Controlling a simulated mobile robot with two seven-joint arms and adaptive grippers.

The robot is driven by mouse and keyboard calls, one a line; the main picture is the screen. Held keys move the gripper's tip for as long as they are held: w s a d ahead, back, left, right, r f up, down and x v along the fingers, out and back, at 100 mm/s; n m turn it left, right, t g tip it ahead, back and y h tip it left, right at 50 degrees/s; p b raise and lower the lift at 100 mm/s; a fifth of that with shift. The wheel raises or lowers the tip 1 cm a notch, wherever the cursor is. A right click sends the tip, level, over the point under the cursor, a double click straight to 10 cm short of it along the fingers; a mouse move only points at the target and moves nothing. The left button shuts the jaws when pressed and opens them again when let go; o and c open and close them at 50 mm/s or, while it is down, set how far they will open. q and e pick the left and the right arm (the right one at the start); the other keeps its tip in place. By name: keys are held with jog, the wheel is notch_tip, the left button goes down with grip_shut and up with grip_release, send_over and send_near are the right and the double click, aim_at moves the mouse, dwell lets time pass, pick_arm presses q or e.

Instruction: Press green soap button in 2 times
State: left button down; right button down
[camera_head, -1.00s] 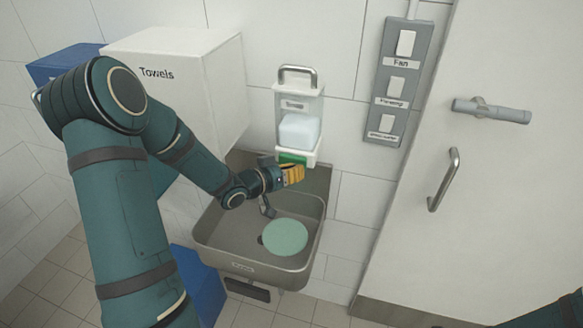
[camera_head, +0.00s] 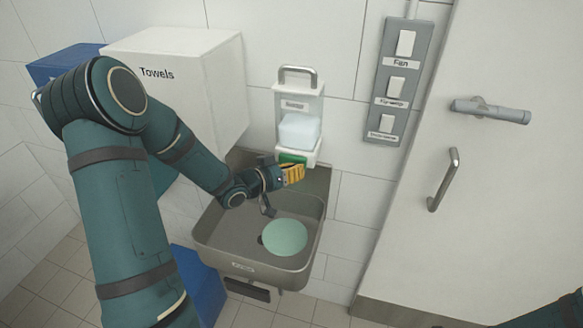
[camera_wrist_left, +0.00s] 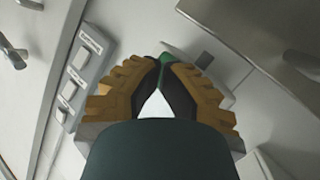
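The white soap dispenser (camera_head: 300,130) hangs on the tiled wall above the sink, with a pale blue block of soap showing inside. Its green button (camera_head: 288,158) is at the bottom front, partly hidden by my left gripper. My left gripper (camera_head: 294,173), with yellow fingers, is at the button, just below and in front of it. In the left wrist view my fingertips (camera_wrist_left: 160,62) are together with nothing seen between them, and the green button (camera_wrist_left: 165,57) shows right at the tips. I cannot tell whether they touch it. My right gripper is out of view.
A grey sink (camera_head: 215,245) with a pale green disc (camera_head: 285,237) in it lies below my left gripper. A white towel box (camera_head: 195,85) is to the left. A switch panel (camera_head: 400,80) and a door with a handle (camera_head: 443,180) are to the right.

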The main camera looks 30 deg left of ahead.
pick_arm(q)
jog(key=shift+w+r, duration=0.35)
jog(key=shift+w, duration=0.1)
jog(key=shift+d, duration=0.1)
dwell(0.4)
jog(key=s+d, duration=0.1)
jog(key=s, duration=0.5)
jog(key=shift+f, duration=0.4)
jog(key=shift+d, duration=0.1)
dwell(0.6)
